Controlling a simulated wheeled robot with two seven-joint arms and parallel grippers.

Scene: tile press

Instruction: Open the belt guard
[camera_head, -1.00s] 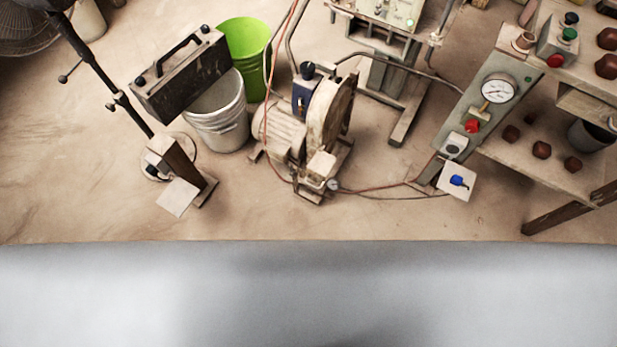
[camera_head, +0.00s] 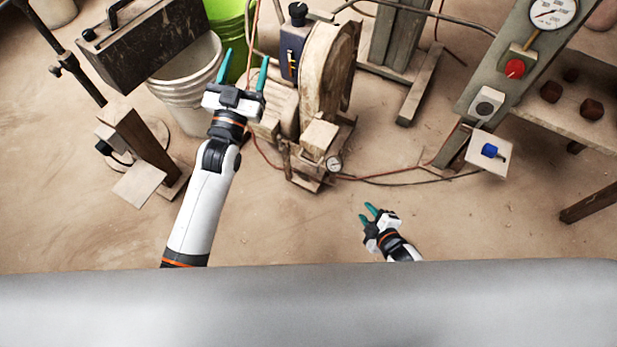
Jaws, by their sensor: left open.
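The belt guard appears to be the worn, beige, rounded upright cover (camera_head: 326,75) on the small motor-driven machine in the upper middle of the head view. It stands upright; I cannot make out a hinge or latch. My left gripper (camera_head: 243,56) is open and empty, fingers pointing up the picture. It is left of the guard and overlaps the view of the motor (camera_head: 276,112); I cannot tell its height above it. My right gripper (camera_head: 367,211) is low in the middle, right of and below the machine, with a small gap between its fingers and nothing in them.
A dark case (camera_head: 145,45), a whitish bucket (camera_head: 190,85) and a green bucket (camera_head: 228,20) stand left of the machine. A control post with a gauge (camera_head: 552,12) and a shelf stand at right. Hoses (camera_head: 400,181) cross the floor. The floor in front is clear.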

